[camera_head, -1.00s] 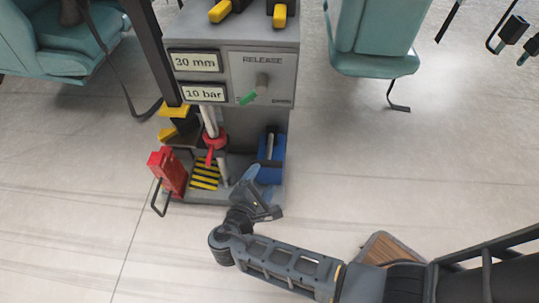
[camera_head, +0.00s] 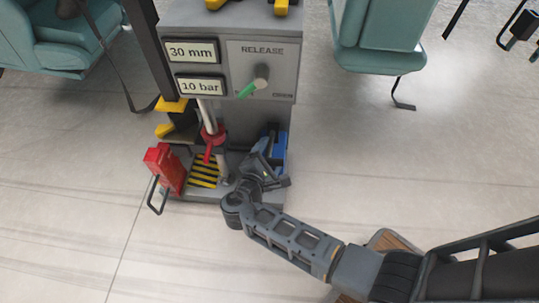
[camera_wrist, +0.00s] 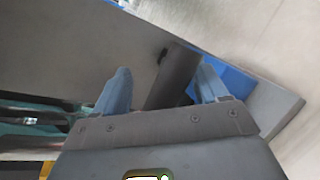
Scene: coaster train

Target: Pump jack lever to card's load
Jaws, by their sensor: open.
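The jack's blue pump body (camera_head: 281,150) stands at the right of the grey machine's base, partly hidden by my gripper in the head view. It also shows in the wrist view (camera_wrist: 236,84), behind the right finger. A dark grey bar, apparently the jack lever (camera_wrist: 172,74), lies between my fingers in the wrist view. My gripper (camera_wrist: 163,88) is open around it; I cannot tell whether either finger touches it. Two white plates on the machine's front read "30 mm" (camera_head: 192,51) and "10 bar" (camera_head: 200,85). I cannot tell which is the card.
A "RELEASE" knob with a green pointer (camera_head: 252,88) is beside the plates. A red clamp-like part (camera_head: 214,139) is around a metal rod above a yellow-black striped pad (camera_head: 204,172). A red block with a wire handle (camera_head: 165,168) stands left.

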